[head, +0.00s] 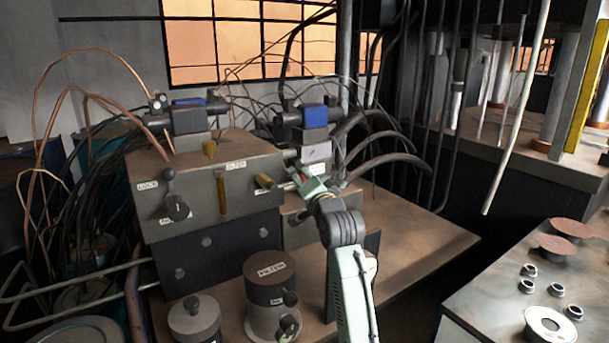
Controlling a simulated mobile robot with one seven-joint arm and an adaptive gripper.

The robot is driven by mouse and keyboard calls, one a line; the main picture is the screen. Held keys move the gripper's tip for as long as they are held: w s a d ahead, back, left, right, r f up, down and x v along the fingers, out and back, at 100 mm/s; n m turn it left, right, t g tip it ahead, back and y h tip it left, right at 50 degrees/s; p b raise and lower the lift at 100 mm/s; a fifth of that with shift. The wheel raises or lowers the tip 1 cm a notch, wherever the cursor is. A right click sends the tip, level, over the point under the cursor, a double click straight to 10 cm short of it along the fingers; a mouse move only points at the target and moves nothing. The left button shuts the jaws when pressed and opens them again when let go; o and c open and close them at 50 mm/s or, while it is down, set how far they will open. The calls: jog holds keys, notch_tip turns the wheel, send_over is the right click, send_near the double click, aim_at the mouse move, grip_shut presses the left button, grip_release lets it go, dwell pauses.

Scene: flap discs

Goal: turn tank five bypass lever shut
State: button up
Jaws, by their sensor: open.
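A grey manifold block (205,180) stands on the bench at left. Its front face carries a vertical brass lever (221,192), a shorter brass lever (264,182) pointing toward the camera, and a black knob (177,207) with a round-headed stick (169,178) above it. Small white labels sit by these parts; they are too small to read surely, so I cannot tell which lever is tank five's bypass. My gripper (297,172) is open just right of the block's right end, right of the short brass lever. My wrist partly hides the fittings behind it.
Two blue-topped valves (315,118) (189,117) stand behind, with hoses and copper lines around. A dark-topped canister (270,270) and a smaller grey one (194,318) stand in front. The bench right of my arm (425,240) is clear. Flap discs (572,229) lie on the right table.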

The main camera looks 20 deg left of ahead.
jog(key=shift+w+a, duration=0.15)
jog(key=shift+w, duration=0.1)
jog(key=shift+c, duration=0.6)
grip_shut()
jog(key=shift+f, duration=0.1)
